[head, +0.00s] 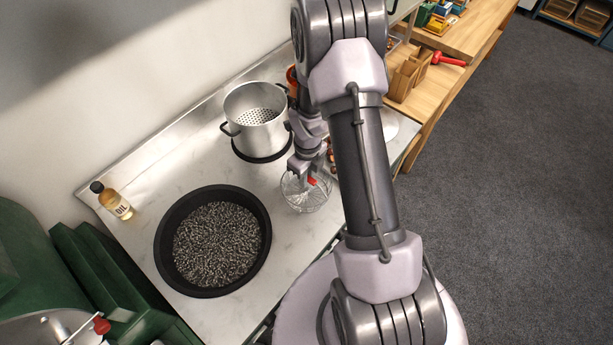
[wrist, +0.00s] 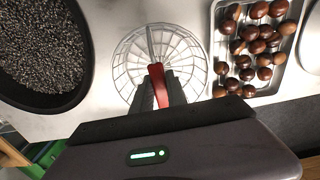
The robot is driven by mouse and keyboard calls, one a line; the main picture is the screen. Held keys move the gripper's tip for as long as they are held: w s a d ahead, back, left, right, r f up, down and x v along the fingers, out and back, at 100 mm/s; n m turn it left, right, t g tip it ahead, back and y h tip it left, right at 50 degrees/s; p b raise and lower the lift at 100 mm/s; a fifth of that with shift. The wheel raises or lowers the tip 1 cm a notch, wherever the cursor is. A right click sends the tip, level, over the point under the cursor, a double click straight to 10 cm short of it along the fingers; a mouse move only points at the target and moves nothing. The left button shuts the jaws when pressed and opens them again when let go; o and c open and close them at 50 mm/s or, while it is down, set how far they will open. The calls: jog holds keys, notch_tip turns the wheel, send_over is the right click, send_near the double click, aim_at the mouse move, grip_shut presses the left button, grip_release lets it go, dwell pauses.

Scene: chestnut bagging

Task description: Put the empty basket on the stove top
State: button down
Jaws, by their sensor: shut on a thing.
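The basket is a round wire basket (head: 302,199) with a red handle, and its inside looks empty in the wrist view (wrist: 133,58). My gripper (head: 309,175) is shut on the basket's red handle; the fingers also show in the wrist view (wrist: 157,90). The basket is at the right part of the steel top (head: 160,167), right of the black pan. I cannot tell whether its bottom touches the steel. No burner is clearly visible beneath it.
A black pan (head: 163,243) of dark pellets lies left of the basket. A steel pot (head: 252,118) on a black ring and an oil bottle (head: 113,202) stand behind. A chestnut tray (wrist: 262,97) is close on the right in the wrist view.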

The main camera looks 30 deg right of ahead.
jog(key=shift+s, duration=0.1)
jog(key=c, duration=1.3)
grip_release()
jog(key=a+r+n+t+p, duration=0.1)
jog(key=a+r+n, duration=0.15)
jog(key=r, duration=0.85)
jog(key=a+r+n+p, duration=0.1)
jog(key=r+n, duration=0.3)
jog(key=r, duration=0.7)
jog(key=s+a+r+n+t, duration=0.1)
jog(key=s+a+r+n, duration=0.3)
jog(key=n, duration=0.3)
jog(key=s+a+r+n+t+y, duration=0.1)
jog(key=s+a+r+n+t, duration=0.1)
jog(key=s+a+r+n, duration=0.2)
jog(key=s+a+r+n+t, duration=0.1)
jog(key=s+a+r+n, duration=0.3)
jog(key=s+r+n, duration=0.3)
jog(key=shift+s+a+r+n+t+y, duration=0.1)
jog(key=shift+s+a+n+t+y, duration=0.1)
jog(key=shift+s+n, duration=0.5)
jog(key=shift+s+a+r+n+t+y, duration=0.1)
jog(key=shift+s+a+n+y, duration=0.1)
jog(key=shift+s+n, duration=0.5)
